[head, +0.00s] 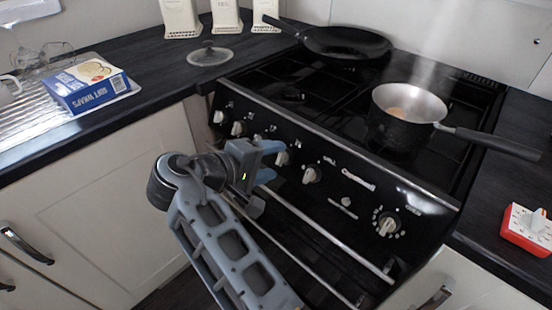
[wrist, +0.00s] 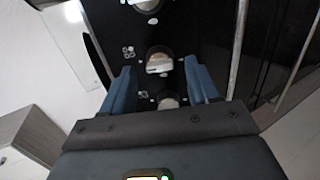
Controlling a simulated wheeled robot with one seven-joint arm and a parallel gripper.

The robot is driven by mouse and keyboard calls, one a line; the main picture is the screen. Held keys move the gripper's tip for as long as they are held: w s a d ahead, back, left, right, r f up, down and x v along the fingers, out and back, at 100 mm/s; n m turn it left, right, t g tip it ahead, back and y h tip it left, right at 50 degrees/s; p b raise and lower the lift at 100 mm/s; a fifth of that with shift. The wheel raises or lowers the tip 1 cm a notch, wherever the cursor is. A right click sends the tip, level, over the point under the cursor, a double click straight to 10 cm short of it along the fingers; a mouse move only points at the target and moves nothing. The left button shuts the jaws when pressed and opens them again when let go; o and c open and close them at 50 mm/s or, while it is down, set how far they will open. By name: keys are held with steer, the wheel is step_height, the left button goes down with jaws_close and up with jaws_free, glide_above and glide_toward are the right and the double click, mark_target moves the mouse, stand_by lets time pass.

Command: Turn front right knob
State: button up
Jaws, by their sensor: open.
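The black stove front carries a row of pale control knobs. In the head view, one knob (head: 282,157) is just beyond my gripper (head: 268,162), and another knob (head: 311,174) is to its right. A larger dial (head: 388,225) is at the far right. My gripper is open, with blue fingers pointing at the panel. In the wrist view, a knob (wrist: 158,63) shows between the fingertips of my gripper (wrist: 160,74), with no visible contact. Another knob is partly hidden near the palm. I cannot tell from labels which knob is the front right one.
A saucepan (head: 402,118) stands on the stove's right side, its handle reaching over the right counter. A frying pan (head: 345,44) is at the back. A rail (head: 310,239) runs below the knobs. A blue wraps box (head: 92,84) and a lid (head: 210,54) are on the left counter.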

steer(key=v, duration=0.5)
steer(key=shift+s+r, duration=0.1)
steer(key=shift+s, duration=0.05)
steer(key=shift+a, duration=0.1)
